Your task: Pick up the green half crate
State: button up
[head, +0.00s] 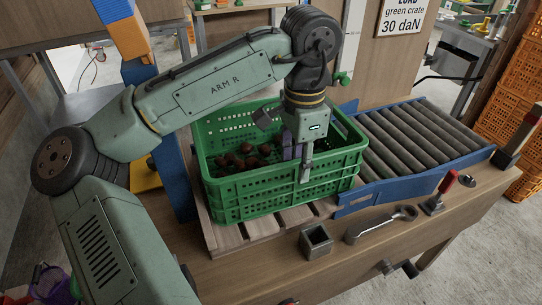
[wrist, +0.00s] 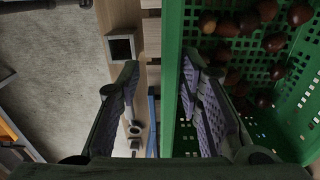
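The green half crate (head: 262,195) stands on a slatted wooden pallet on the workbench and holds several brown chestnuts (head: 243,160). My gripper (head: 298,167) is at the crate's near wall, toward its right end. In the wrist view my gripper (wrist: 160,68) is open, its two purple-padded fingers apart. The right finger is inside the crate and the left finger is outside, so they straddle the crate's wall (wrist: 171,80). A gap shows between the left finger and the wall. I cannot tell whether the right finger touches it.
A blue-framed roller conveyor (head: 425,135) lies right of the crate. On the bench (head: 350,262) in front are a square metal tube (head: 316,242), a wrench (head: 380,224) and a red-handled clamp (head: 440,196). Orange crates (head: 510,110) are stacked at the far right.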

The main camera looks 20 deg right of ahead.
aim_at(294, 179)
jog(key=shift+w+f+p, duration=0.15)
jog(key=shift+f+p, duration=0.1)
jog(key=shift+f, duration=1.25)
jog(key=shift+w+f+p, duration=0.15)
jog(key=shift+f+p, duration=0.05)
jog(key=shift+f, duration=1.25)
jog(key=shift+c, duration=0.5)
grip_shut()
jog(key=shift+w+r, duration=0.1)
jog(key=shift+r, duration=0.05)
